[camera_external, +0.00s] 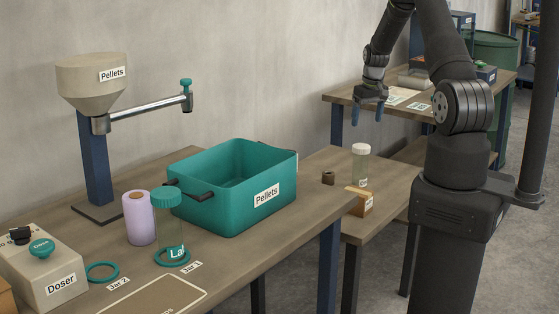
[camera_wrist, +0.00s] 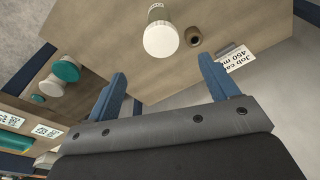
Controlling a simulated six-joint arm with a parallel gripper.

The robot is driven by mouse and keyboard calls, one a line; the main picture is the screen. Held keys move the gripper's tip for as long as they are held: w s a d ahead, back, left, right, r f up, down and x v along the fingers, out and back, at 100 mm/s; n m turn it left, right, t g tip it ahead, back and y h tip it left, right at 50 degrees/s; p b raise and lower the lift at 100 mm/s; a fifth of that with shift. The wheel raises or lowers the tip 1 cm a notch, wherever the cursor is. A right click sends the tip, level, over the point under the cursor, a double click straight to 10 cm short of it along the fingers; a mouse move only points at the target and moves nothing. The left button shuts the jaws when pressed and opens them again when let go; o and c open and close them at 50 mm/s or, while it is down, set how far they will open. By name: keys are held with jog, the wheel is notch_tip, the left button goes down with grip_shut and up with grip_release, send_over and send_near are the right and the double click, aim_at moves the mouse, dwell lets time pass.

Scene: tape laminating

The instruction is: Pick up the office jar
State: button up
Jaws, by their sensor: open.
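A clear greenish jar with a white lid (camera_external: 361,165) stands upright on the lower side table, to the right of the teal bin. It also shows in the wrist view as a white-lidded jar (camera_wrist: 160,40), ahead of and between the two blue fingers. Its label is too small to read, so I cannot confirm that it is the office jar. Another clear jar (camera_external: 169,232) with a teal-and-white label stands on the near bench on a teal ring. My gripper (camera_external: 369,110) is open and empty, above and apart from the white-lidded jar; its fingers (camera_wrist: 164,88) hold nothing.
A small brown ring-like object (camera_external: 328,178) and a job card in a wooden holder (camera_external: 358,202) are close to the white-lidded jar. The teal Pellets bin (camera_external: 215,215), lilac roll (camera_external: 139,218) and Doser (camera_external: 48,273) occupy the near bench. A back table (camera_external: 345,97) holds cards.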

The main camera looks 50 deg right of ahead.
send_near(361, 157)
jog(key=d+f, duration=0.1)
jog(key=f, duration=0.1)
jog(key=w+d+f, duration=0.1)
jog(key=w+f, duration=0.1)
jog(key=f, duration=0.1)
jog(key=shift+d+f, duration=0.3)
jog(key=shift+d, duration=0.1)
jog(key=shift+w+f, duration=0.15)
jog(key=shift+f, duration=1.15)
jog(key=shift+w+f, duration=0.15)
jog(key=shift+f, duration=1.15)
jog(key=c, duration=1.1)
